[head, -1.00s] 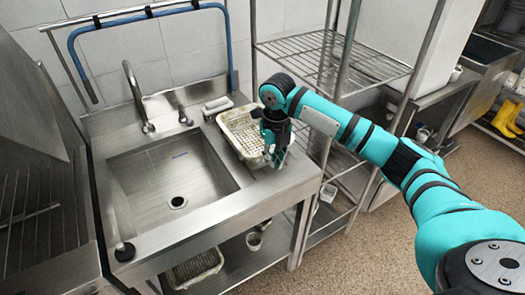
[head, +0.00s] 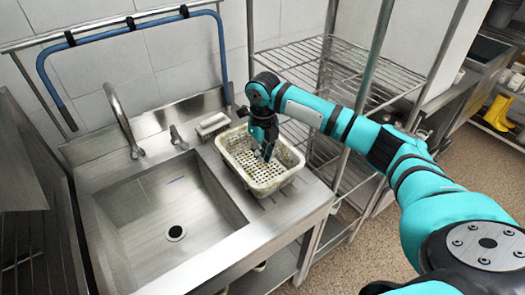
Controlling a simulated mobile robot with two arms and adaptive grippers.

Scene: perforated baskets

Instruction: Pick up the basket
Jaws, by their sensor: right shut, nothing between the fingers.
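A cream perforated basket (head: 268,185) sits on the steel counter to the right of the sink. My right gripper (head: 265,156) points down over the basket's opening, with its fingertips inside or just above it. The fingers are shut with nothing held between them. The arm and gripper cover part of the basket's far rim. My left gripper is not in view.
The sink basin (head: 165,215) lies left of the basket, with a faucet (head: 122,118) behind it. A brush (head: 212,124) lies behind the basket. A wire shelf rack (head: 310,90) stands close on the right.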

